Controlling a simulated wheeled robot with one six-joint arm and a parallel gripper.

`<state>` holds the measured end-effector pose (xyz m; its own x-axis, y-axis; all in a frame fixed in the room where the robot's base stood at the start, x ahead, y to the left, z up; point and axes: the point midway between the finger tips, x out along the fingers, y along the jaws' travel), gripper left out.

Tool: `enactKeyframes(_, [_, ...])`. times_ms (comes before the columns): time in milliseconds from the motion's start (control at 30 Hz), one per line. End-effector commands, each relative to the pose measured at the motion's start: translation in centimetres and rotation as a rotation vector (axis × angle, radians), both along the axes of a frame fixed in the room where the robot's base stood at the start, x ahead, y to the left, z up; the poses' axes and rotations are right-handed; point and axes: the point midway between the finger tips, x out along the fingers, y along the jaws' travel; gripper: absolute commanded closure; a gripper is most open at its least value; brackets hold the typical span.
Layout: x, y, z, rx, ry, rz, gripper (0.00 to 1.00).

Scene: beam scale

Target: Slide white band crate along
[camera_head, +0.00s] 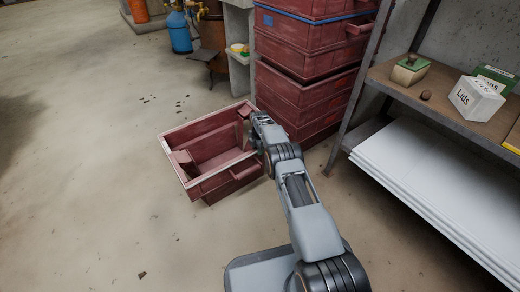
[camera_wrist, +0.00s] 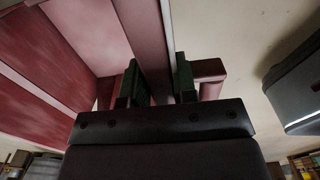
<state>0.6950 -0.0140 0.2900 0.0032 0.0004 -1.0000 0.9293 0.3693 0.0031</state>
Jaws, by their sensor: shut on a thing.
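The white band crate (camera_head: 247,173) is dark red with a pale band along its top rim, and its open top shows an empty-looking inside. It sits on the floor left of the crate stack. My gripper (camera_head: 258,140) is at the crate's right end. In the wrist view, its two dark green pads (camera_wrist: 157,82) are on either side of the crate wall (camera_wrist: 143,30), shut on it. My gripper and forearm hide part of that end of the crate.
Stacked red crates (camera_head: 305,95), one with a blue band, stand just behind. A shelf (camera_head: 440,105) at right holds a Lids box (camera_head: 476,98) and white sheets (camera_head: 430,185). A blue gas bottle (camera_head: 179,32) stands far back. The floor at left is clear.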

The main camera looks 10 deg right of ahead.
Motion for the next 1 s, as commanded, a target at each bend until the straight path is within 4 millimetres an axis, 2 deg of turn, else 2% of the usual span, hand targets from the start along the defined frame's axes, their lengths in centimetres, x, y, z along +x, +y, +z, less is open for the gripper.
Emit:
enactKeyframes(300, [0.1, -0.3, 0.1, 0.002, -0.005, -0.007, 1.0])
enactKeyframes(333, [0.1, -0.3, 0.1, 0.002, -0.005, -0.008, 0.72])
enactKeyframes(633, [0.1, -0.4, 0.1, 0.0, -0.003, -0.007, 0.44])
enactKeyframes(767, [0.1, -0.3, 0.1, 0.0, -0.003, -0.005, 0.44])
enactKeyframes(800, [-0.5, -0.4, -0.8, -0.006, 0.019, -0.002, 0.44])
enactKeyframes(833, [-0.5, -0.4, -0.7, -0.005, 0.021, -0.002, 0.44])
enactKeyframes(1000, [-0.3, -0.2, 0.9, -0.003, 0.011, -0.001, 0.44])
